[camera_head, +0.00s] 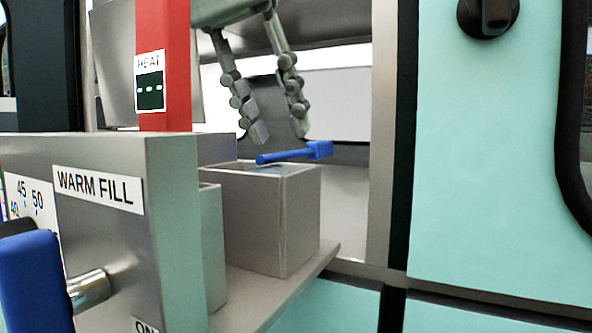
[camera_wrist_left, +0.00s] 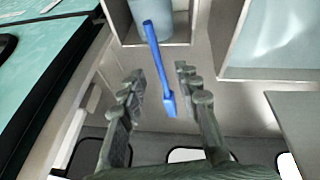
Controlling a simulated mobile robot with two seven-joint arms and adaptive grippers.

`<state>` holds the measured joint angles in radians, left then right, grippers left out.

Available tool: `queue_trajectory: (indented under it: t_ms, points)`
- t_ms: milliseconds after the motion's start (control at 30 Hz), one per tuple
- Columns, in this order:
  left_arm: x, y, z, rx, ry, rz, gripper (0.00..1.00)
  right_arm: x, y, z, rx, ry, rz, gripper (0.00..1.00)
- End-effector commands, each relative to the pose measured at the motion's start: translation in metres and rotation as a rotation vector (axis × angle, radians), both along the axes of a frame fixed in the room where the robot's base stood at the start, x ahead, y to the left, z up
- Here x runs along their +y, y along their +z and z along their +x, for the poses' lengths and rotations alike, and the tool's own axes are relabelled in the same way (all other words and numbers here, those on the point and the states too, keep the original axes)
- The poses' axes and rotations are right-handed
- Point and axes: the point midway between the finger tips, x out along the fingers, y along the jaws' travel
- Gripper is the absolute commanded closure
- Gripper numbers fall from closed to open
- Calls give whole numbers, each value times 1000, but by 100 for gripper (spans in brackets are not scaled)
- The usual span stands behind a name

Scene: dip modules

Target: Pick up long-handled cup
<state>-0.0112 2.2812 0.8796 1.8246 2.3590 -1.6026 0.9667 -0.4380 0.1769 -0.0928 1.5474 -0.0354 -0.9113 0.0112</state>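The long-handled cup is blue. In the head view the cup (camera_head: 296,153) lies over the top of an open grey box, its square end at the right rim. In the left wrist view the cup (camera_wrist_left: 158,62) runs from the box opening toward the space between my fingers. My left gripper (camera_head: 282,138) is open and empty, fingers pointing down just above the cup. Its fingers also show in the left wrist view (camera_wrist_left: 158,82), one on each side of the cup's near end. My right gripper is not in view.
The grey box (camera_head: 250,215) stands on a metal shelf (camera_head: 300,285). A teal cabinet wall (camera_head: 490,150) is at the right.

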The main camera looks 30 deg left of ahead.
Motion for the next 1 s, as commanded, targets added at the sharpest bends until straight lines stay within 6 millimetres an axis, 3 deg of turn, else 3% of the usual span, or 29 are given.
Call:
queue_trajectory:
  t_ms: [500,800,1000]
  points:
    - [-8,-62,24,-3,0,-4,67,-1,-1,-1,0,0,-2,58]
    - [-8,-66,26,-5,1,-2,67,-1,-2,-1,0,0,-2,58]
    - [-8,-66,26,-6,0,-3,92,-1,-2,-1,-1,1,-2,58]
